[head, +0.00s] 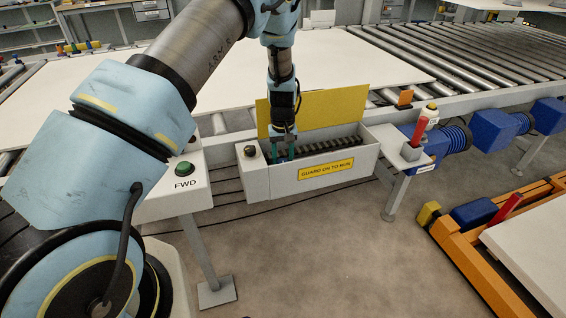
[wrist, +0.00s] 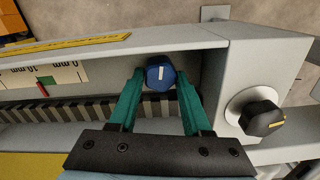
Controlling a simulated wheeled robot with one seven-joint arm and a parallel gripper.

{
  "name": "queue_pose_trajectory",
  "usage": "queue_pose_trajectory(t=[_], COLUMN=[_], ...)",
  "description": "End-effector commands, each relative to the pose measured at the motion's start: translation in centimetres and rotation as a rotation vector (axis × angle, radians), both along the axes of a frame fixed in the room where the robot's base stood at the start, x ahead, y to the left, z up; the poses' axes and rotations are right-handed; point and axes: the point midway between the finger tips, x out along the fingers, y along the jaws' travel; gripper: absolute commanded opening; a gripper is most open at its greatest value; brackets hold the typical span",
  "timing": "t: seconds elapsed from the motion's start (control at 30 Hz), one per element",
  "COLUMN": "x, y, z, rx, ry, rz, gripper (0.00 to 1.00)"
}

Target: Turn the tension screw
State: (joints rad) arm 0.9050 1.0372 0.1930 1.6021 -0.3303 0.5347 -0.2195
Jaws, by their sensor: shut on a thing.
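The tension screw (wrist: 160,72) has a blue hexagonal head with a white line, which stands upright in the wrist view. It sits inside the grey guard box (head: 285,174), near one end. My gripper (head: 283,150) reaches down into that end of the box. In the wrist view its two teal fingers lie on either side of the blue head, shut on it. A scale (wrist: 45,78) marked 0 mm and 10 mm has a green band and a red pointer (wrist: 42,90) at the band. The head view hides the screw behind my gripper and the box wall.
A yellow lid (head: 318,108) stands open behind the box. A black knob (wrist: 262,118) with a yellow mark is on the box's end. A dark toothed belt (wrist: 70,108) runs inside. A FWD button post (head: 184,170) stands left; a red-handled part (head: 420,128) stands right.

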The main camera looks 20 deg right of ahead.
Motion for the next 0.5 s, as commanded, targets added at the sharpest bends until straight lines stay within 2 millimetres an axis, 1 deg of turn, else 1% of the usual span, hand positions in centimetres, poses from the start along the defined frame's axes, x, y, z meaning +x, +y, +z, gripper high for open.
queue_pose_trajectory(t=[0.5], x=[-0.01], y=[0.08], z=[0.00], rx=[-0.001], ry=[-0.001], rz=[0.488], gripper=[0.00])
